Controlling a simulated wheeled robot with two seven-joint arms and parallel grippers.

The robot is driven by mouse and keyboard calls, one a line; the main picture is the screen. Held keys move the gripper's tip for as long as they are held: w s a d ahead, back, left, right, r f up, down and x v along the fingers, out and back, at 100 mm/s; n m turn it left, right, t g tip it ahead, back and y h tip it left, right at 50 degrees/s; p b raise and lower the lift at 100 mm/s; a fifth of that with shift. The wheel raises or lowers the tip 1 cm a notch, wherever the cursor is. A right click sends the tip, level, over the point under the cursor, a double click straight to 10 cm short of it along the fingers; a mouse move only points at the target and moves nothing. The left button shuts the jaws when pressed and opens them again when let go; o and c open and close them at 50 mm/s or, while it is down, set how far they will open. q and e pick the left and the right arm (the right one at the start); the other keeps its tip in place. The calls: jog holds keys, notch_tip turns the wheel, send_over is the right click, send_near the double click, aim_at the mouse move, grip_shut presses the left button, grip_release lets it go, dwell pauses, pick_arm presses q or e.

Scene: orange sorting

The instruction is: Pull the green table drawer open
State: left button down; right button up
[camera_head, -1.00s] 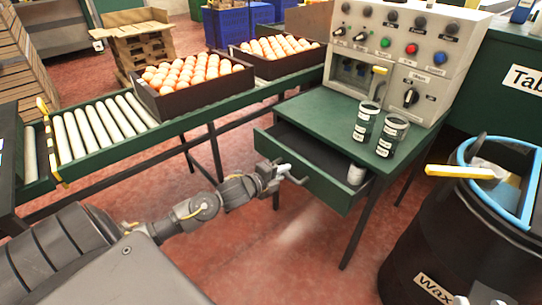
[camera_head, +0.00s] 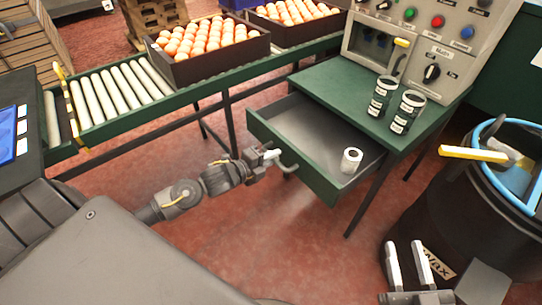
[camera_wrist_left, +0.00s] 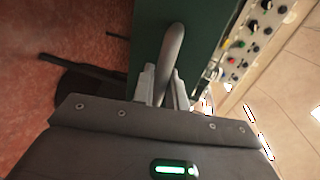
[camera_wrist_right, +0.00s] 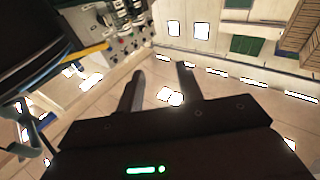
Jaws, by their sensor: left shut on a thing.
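The green table drawer (camera_head: 318,188) is pulled out from under the green table (camera_head: 345,88) in the head view. A white roll (camera_head: 350,160) lies inside near its right end. My left gripper (camera_head: 270,158) is at the drawer front, shut on the grey bar handle (camera_head: 288,165). In the left wrist view the handle (camera_wrist_left: 170,62) passes between the two fingers (camera_wrist_left: 163,88). My right gripper (camera_head: 408,265) is at the lower right in front of the black barrel, open and empty. Its parted fingers also show in the right wrist view (camera_wrist_right: 160,90).
Two dark labelled cans (camera_head: 394,105) stand on the table before a control panel (camera_head: 425,45). The black barrel (camera_head: 430,220) with a blue rim stands at the right.

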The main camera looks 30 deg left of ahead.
pick_arm(q)
jog(key=c, duration=1.5)
grip_release()
jog(key=shift+s, duration=0.1)
